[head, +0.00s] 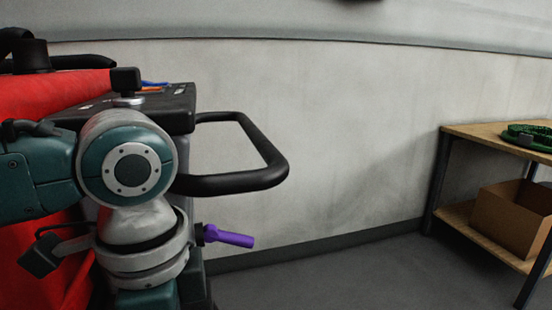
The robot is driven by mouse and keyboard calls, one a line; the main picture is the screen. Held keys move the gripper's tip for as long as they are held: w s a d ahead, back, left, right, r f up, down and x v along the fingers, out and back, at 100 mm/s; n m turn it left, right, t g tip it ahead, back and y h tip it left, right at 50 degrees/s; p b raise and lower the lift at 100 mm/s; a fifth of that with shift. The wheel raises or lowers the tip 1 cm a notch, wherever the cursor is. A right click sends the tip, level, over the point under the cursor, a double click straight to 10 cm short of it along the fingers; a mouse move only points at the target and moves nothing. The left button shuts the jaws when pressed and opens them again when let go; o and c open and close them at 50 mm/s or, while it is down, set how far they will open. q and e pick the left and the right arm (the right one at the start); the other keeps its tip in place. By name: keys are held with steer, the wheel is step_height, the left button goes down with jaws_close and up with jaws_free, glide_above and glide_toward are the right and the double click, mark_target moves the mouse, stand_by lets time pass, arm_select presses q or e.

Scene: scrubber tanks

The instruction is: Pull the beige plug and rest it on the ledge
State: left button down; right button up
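No beige plug shows in the head view. My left arm comes in from the left and covers much of the scrubber machine (84,82). Its fingers are not in the picture. My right gripper is not in view either. A purple handle-like piece (231,237) with a dark collar sticks out to the right from behind my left arm. I cannot tell what it is attached to. I cannot make out which surface is the ledge.
The machine has a dark top panel (178,108) and a black loop handle (232,184) reaching right. A wooden table (475,131) at the right holds a coiled green hose (530,136), with a cardboard box (512,217) on its lower shelf. The floor between is clear.

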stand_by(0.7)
arm_select(q)
jaws_free()
stand_by(0.3)
step_height(320, 180, up, 10)
steer(key=p, duration=0.2)
steer(key=shift+p, duration=0.3)
